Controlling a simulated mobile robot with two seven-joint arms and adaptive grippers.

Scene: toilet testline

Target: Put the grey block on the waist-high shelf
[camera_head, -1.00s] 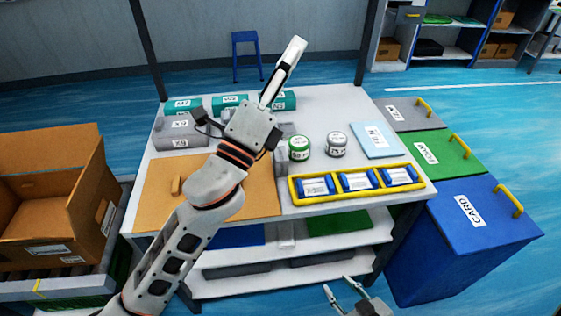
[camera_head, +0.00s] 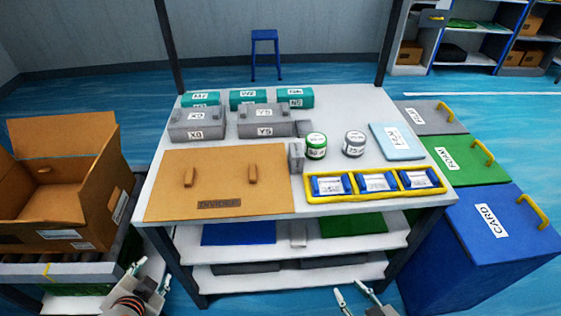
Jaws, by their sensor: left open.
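Several grey blocks are in view and I cannot tell which one is meant. Two labelled grey boxes, the left one (camera_head: 190,123) and the right one (camera_head: 265,121), sit on the white tabletop (camera_head: 345,106) behind the brown divider. A small grey block (camera_head: 296,157) stands left of the green-lidded jar. A pale grey block (camera_head: 298,234) lies on the upper shelf (camera_head: 388,237) under the tabletop. My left gripper (camera_head: 150,275) is low at the left, open and empty, away from the table. My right gripper (camera_head: 352,291) is open and empty in front of the lower shelf.
The brown divider sheet (camera_head: 218,183) has two upright handles. Jars, a yellow tray (camera_head: 322,196) of blue-and-white packs and a light blue sheet (camera_head: 397,141) fill the right side. Bins stand right, the blue one (camera_head: 480,235) nearest. An open cardboard box (camera_head: 65,190) stands left.

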